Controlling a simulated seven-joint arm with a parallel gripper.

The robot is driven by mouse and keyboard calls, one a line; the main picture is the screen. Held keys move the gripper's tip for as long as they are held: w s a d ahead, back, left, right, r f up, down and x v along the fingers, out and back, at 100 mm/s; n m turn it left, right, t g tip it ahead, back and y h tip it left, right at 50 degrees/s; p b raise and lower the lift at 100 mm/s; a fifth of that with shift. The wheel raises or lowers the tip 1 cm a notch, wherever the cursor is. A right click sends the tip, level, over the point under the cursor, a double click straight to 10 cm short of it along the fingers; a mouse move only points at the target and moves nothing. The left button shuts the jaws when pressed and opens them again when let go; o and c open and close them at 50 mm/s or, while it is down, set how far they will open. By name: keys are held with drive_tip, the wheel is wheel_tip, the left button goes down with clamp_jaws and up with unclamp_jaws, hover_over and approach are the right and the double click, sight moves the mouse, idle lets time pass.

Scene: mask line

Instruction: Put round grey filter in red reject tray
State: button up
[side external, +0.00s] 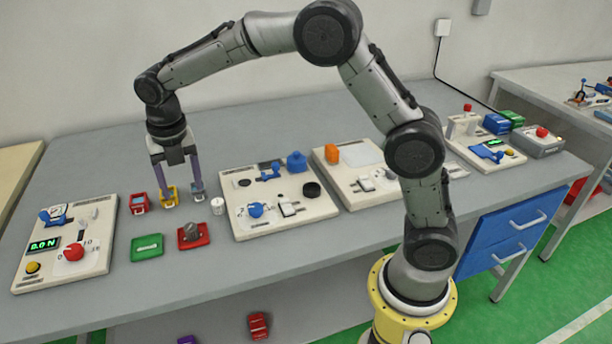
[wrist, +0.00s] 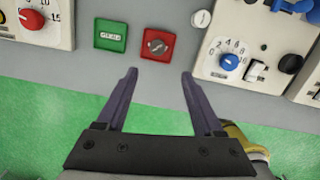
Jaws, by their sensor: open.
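The red tray (side external: 205,240) lies on the bench, to the right of a green tray (side external: 147,248). A grey, roundish piece (side external: 192,231), which looks like the filter, sits inside the red tray. In the wrist view the red tray (wrist: 148,31) shows the round grey piece (wrist: 157,45) within its rim. My gripper (side external: 181,185) is open and empty, above the bench behind the red tray in the side view. In the wrist view my gripper (wrist: 158,74) has its fingertips wide apart with nothing between them, clear of the tray.
A white cylinder (side external: 217,206) stands right of the red tray. A small red holder (side external: 139,203) and a yellow one (side external: 170,197) stand near my fingers. Panels with knobs flank this area, left (side external: 98,258) and right (side external: 242,184). The bench front is bare.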

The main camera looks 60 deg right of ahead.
drive_tip(key=s+d+r+m+t, duration=0.1)
drive_tip(key=s+d+r+m, duration=0.1)
drive_tip(key=s+r+m, duration=0.5)
drive_tip(key=s+d+r+m+t, duration=0.1)
drive_tip(key=s+d+r+m, duration=0.2)
drive_tip(key=s+m, duration=0.65)
drive_tip(key=s+d+f+m+t, duration=0.1)
drive_tip(key=s+f+m+t, duration=0.1)
drive_tip(key=s+m, duration=1)
drive_tip(key=s+f, duration=0.1)
drive_tip(key=s, duration=0.2)
drive_tip(key=shift+d+y, duration=0.15)
drive_tip(key=shift+y, duration=0.25)
